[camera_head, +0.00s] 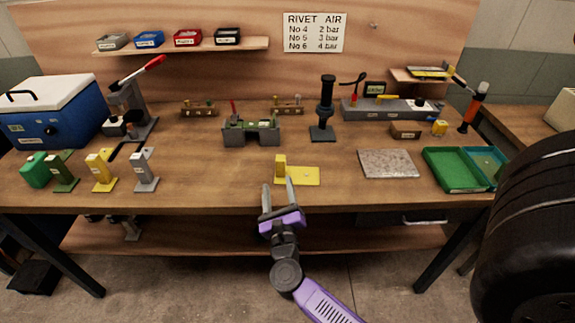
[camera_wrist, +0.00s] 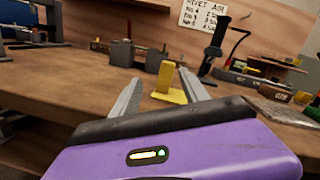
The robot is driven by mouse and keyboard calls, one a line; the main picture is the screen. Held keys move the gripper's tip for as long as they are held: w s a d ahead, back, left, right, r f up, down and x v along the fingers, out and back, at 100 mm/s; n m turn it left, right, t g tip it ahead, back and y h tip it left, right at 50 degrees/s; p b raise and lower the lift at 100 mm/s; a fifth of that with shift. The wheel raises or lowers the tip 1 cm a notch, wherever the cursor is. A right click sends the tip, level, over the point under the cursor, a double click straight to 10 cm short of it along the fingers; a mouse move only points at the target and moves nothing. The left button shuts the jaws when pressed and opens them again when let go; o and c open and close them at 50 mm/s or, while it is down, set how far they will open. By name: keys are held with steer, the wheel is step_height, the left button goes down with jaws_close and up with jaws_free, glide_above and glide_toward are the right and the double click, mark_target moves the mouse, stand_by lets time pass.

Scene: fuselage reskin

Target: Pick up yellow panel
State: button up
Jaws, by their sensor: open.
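The yellow panel (camera_head: 303,176) lies flat near the front middle of the wooden bench, with an upright yellow block (camera_head: 280,164) at its left end. In the wrist view the upright yellow block (camera_wrist: 164,76) and the flat yellow part (camera_wrist: 170,96) show between my fingers, farther off. My gripper (camera_head: 278,183) is open and empty, its two grey fingers pointing toward the panel at the bench's front edge. In the wrist view my gripper (camera_wrist: 158,85) has its fingers spread apart. Whether a finger touches the panel, I cannot tell.
A grey slab (camera_head: 388,164) and a green tray (camera_head: 453,170) are to the right. Yellow (camera_head: 101,170) and grey (camera_head: 145,170) stands are to the left. A grey fixture (camera_head: 250,132) and a black post tool (camera_head: 323,108) stand behind. Bare bench lies left of the panel.

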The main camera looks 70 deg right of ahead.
mark_target(281, 156)
steer(key=d+m+g, duration=0.1)
steer(key=d+m, duration=0.1)
steer(key=w+d+m+g, duration=0.1)
steer(key=d+m, duration=0.1)
steer(key=w+d+m+g, duration=0.1)
steer(key=d+m, duration=0.1)
steer(key=m, duration=0.1)
steer(key=shift+d+p, duration=0.2)
steer(key=shift+p, duration=0.2)
steer(key=p+x, duration=0.1)
steer(key=x, duration=0.6)
steer(key=shift+d+p, duration=0.2)
steer(key=shift+p, duration=0.1)
jaws_close()
